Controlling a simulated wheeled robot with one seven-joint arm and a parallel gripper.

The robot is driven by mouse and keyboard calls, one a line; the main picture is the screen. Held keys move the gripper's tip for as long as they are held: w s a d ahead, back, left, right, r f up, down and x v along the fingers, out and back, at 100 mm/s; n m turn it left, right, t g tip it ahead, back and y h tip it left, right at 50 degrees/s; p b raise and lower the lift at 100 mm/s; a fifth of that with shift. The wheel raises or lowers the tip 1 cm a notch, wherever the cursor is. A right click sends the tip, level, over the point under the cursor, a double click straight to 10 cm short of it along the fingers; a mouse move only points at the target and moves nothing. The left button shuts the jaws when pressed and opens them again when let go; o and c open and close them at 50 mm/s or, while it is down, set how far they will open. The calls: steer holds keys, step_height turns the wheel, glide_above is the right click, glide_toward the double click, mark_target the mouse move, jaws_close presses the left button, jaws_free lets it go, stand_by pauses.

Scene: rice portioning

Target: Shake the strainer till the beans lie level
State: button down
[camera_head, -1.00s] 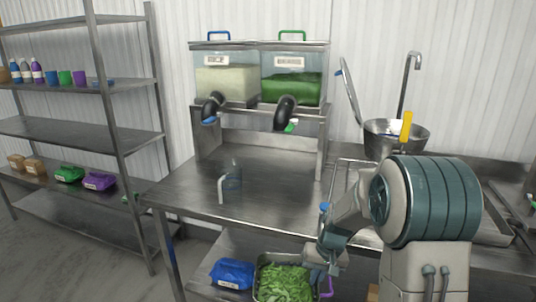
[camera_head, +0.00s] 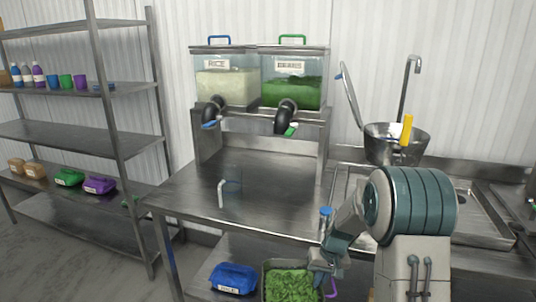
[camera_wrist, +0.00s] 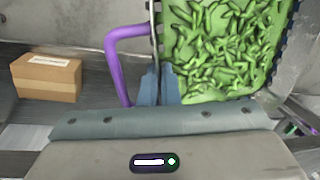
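The strainer (camera_head: 264,283) is a square-looking container full of green beans (camera_head: 291,284), low at the bottom of the head view and cut off by the frame edge. In the wrist view the strainer's wall (camera_wrist: 283,62) has a dark perforated edge. The beans (camera_wrist: 215,45) lie scattered and crowded across the upper part, with smooth green showing between and below them. A purple handle (camera_wrist: 122,60) stands out on the left side.
A blue package (camera_head: 234,277) lies left of the strainer on the lower shelf. The steel table (camera_head: 185,195) is above, with rice and beans dispensers (camera_head: 227,85) on a stand. A cardboard box (camera_wrist: 47,78) lies left in the wrist view. A pot (camera_head: 385,145) stands back right.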

steer(key=shift+w, duration=0.35)
steer(key=shift+s+r+b, duration=0.1)
steer(key=shift+s+b, duration=0.3)
steer(key=shift+s, duration=1.1)
steer(key=shift+w, duration=1.45)
steer(key=shift+s, duration=1.45)
steer(key=shift+w, duration=0.75)
